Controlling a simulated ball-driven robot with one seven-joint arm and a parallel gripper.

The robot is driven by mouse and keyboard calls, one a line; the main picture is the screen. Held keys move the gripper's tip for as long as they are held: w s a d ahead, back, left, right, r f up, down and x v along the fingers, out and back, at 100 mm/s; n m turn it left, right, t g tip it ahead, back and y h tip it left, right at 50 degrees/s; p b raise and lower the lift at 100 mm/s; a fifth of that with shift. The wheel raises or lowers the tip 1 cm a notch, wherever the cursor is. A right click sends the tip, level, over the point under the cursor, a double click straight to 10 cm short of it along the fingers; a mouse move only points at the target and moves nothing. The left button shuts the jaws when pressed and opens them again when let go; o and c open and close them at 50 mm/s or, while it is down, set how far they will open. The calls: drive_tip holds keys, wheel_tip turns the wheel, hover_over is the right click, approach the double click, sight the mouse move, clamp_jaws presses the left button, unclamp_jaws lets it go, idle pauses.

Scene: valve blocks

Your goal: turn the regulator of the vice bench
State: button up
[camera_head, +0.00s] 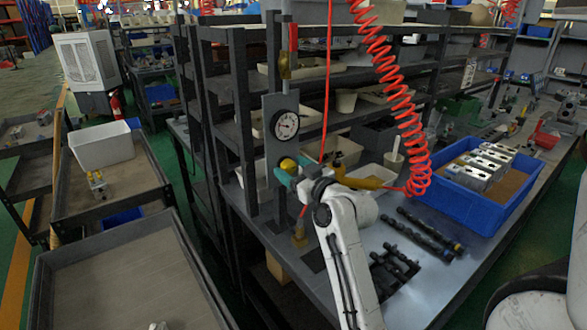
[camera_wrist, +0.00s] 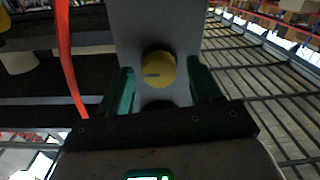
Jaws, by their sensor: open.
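The regulator is a yellow round knob (camera_wrist: 158,70) with a dark mark on its face, on a grey upright plate (camera_wrist: 160,25). In the head view the yellow knob (camera_head: 288,165) sits on the plate below a round white-faced gauge (camera_head: 286,124). My gripper (camera_wrist: 158,88) is open, with one green finger on each side of the knob. Gaps show between the fingers and the knob in the wrist view. In the head view my gripper (camera_head: 293,174) is at the knob and hides part of it.
A red coiled hose (camera_head: 405,95) hangs to the right of my arm. A blue crate (camera_head: 485,195) with metal blocks stands on the bench at right. Black bars (camera_head: 425,232) lie on the bench top. Dark shelf posts (camera_head: 240,110) stand close to the left of the plate.

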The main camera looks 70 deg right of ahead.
drive_tip(key=shift+c, duration=0.2)
drive_tip(key=c, duration=1)
drive_tip(key=shift+m, duration=0.4)
drive_tip(key=m+p, duration=0.2)
drive_tip(key=m, duration=0.1)
drive_tip(key=shift+r+m, duration=0.1)
drive_tip(key=shift+m, duration=0.2)
drive_tip(key=m+p, duration=0.2)
drive_tip(key=m, duration=0.2)
drive_tip(key=shift+d+m+p, duration=0.1)
drive_tip(key=shift+m+p, duration=0.2)
drive_tip(key=m+p, duration=0.3)
drive_tip(key=m, duration=0.2)
drive_tip(key=shift+f+m+h+p, duration=0.15)
drive_tip(key=shift+m+p, duration=0.5)
drive_tip(key=shift+m, duration=0.35)
drive_tip(key=shift+f+m+h+p, duration=0.15)
drive_tip(key=shift+m+p, duration=0.5)
drive_tip(key=shift+m, duration=0.35)
drive_tip(key=shift+s, duration=0.1)
